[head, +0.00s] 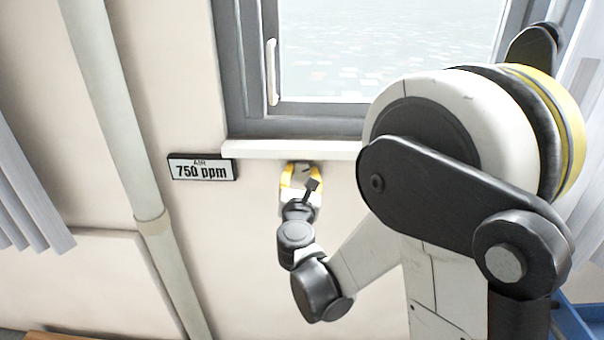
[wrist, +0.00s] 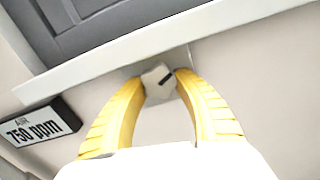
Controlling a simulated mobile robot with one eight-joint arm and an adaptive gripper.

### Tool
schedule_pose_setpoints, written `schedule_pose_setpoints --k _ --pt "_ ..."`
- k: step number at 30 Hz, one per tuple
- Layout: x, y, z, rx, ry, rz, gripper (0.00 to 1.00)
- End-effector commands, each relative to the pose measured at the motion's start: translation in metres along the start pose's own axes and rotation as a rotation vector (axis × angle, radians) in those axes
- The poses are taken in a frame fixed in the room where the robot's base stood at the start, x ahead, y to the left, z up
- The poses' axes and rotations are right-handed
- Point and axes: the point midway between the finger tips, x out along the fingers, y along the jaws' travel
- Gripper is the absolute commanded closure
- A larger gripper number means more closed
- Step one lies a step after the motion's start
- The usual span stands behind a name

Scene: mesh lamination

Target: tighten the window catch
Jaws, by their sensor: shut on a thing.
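A small pale grey knob (wrist: 158,86) with a dark mark on its face sits on the wall just under the window sill, most likely the window catch. My gripper (wrist: 160,94) has its two yellow fingers closed around the knob, one on each side. In the head view my gripper (head: 300,180) is against the wall right below the sill, and the knob is mostly hidden there.
The white sill (head: 290,149) runs just above my gripper, under the grey-framed window (head: 232,75). A white handle (head: 271,72) is on the window frame. An air sign (head: 203,169) reading 750 ppm is left of my gripper. A pipe (head: 118,120) runs down further left.

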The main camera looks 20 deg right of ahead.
Motion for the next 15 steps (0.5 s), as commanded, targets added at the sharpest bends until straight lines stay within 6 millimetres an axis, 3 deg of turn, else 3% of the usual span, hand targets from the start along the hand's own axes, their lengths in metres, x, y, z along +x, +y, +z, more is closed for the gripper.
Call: schedule_pose_setpoints --k 15 --pt "0.0006 0.0021 0.0004 0.302 -0.001 0.0 0.94"
